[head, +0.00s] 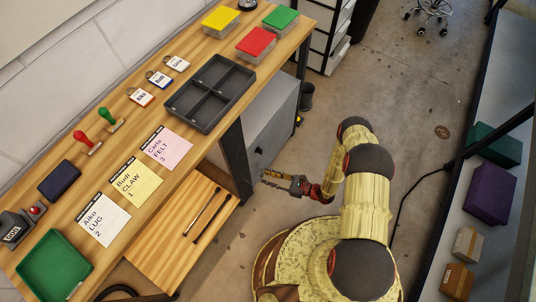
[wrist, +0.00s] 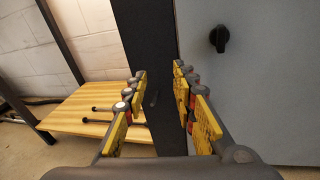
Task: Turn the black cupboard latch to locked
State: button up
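The black latch (wrist: 219,39) is a dark knob on the grey cupboard door (wrist: 265,95) in the wrist view, up and to the right of my gripper. Its grip looks near upright, leaning slightly. The grey cupboard (head: 272,117) stands under the bench in the head view, where the latch is a small dark spot (head: 259,150). My gripper (wrist: 160,97) is open and empty, its yellow-padded fingers apart and pointing toward the dark bench leg. In the head view my gripper (head: 268,178) is low in front of the cupboard, apart from the latch.
The dark bench leg (head: 235,160) stands left of the cupboard. A low wooden shelf (head: 170,245) with two drumstick-like rods lies left of it. The bench top (head: 120,75) holds cards, stamps, a divided tray and boxes. Open floor (head: 400,100) lies right of the cupboard.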

aim_at(259, 151)
jog(key=w+d+r+m+t+h, duration=0.1)
jog(key=w+d+r+t, duration=0.1)
jog(key=w+d+t, duration=0.35)
jog(key=w+a+g+b, duration=0.1)
jog(key=w+a, duration=0.5)
jog(key=a, duration=0.1)
jog(key=shift+w+a+r+g+b, duration=0.15)
jog(key=shift+w+g+b, duration=0.05)
jog(key=shift+g+b, duration=0.15)
jog(key=shift+c, duration=1)
grip_shut()
